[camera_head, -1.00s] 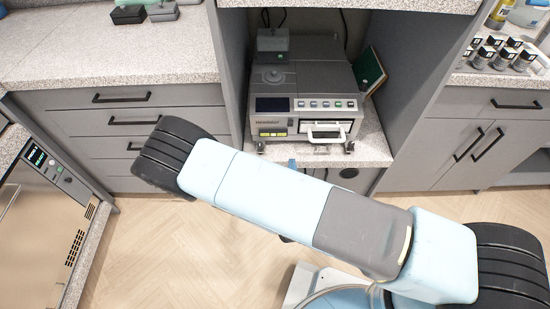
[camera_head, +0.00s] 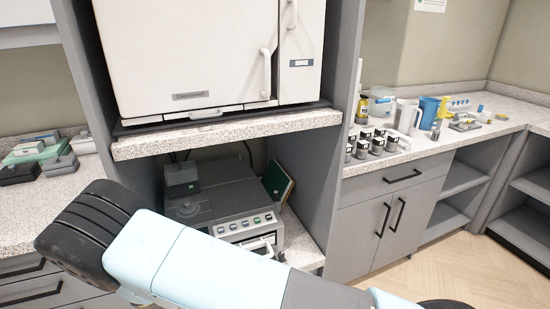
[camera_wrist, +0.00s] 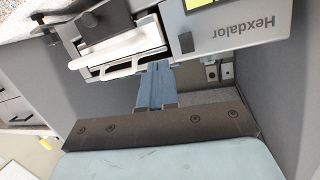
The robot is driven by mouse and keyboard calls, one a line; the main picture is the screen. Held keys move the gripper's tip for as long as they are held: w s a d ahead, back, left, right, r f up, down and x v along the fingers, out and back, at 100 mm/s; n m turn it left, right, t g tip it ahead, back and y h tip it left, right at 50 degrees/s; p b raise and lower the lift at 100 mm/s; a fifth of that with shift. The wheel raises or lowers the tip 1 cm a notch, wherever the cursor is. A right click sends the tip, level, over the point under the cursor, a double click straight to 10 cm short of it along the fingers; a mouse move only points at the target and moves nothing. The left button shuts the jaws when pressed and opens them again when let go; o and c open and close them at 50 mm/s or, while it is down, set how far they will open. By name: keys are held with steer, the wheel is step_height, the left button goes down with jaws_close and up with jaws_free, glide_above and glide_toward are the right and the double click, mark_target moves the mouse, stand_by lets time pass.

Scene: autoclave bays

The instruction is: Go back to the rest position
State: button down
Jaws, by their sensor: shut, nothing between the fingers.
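My gripper (camera_wrist: 156,86) shows in the wrist view, its blue-grey fingers together with nothing between them. It is close to the front of a grey benchtop autoclave (camera_wrist: 245,32), which appears upside down with a "Hexdalor" label and a white-handled drawer (camera_wrist: 118,50). I cannot tell whether the fingers touch it. In the head view the same grey autoclave (camera_head: 222,198) sits in a lower bay. My light-blue arm crosses in front and hides part of it. My gripper is hidden in the head view.
A large white autoclave (camera_head: 215,55) stands on the shelf (camera_head: 230,133) above the bay. A green book (camera_head: 277,182) leans at the bay's right side. The right counter holds several black-topped bottles (camera_head: 368,142) and a blue jug (camera_head: 429,112). Small boxes (camera_head: 38,152) lie at left. Floor is clear at right.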

steer(key=w+d+r+m+g+h, duration=0.1)
steer(key=w+d+r+m+g, duration=0.15)
steer(key=w+r, duration=0.4)
steer(key=w+d+r+m+g, duration=0.1)
steer(key=w+r+g, duration=0.2)
steer(key=r, duration=0.6)
steer(key=d+r+g+y, duration=0.1)
steer(key=d+r, duration=0.5)
steer(key=r, duration=0.2)
steer(key=d+r+g+y, duration=0.1)
steer(key=d+r+g, duration=0.1)
steer(key=d+r, duration=0.45)
steer(key=s+d+r+n+h, duration=0.1)
steer(key=s+d+r, duration=0.3)
steer(key=d+r, duration=0.2)
steer(key=s+d+r+n, duration=0.1)
steer(key=s+d+r, duration=0.35)
steer(key=r, duration=0.25)
steer(key=s+d+r+h, duration=0.1)
steer(key=s+d+r, duration=0.1)
steer(key=s+d, duration=0.4)
steer(key=s+d+r+g+h, duration=0.1)
steer(key=s+d+r+h, duration=0.1)
steer(key=s+d, duration=0.4)
steer(key=shift+s+d+r+n, duration=0.2)
steer(key=shift+s+r+n, duration=0.35)
steer(key=shift+s, duration=0.75)
steer(key=shift+r+g, duration=0.1)
steer(key=shift+g, duration=0.15)
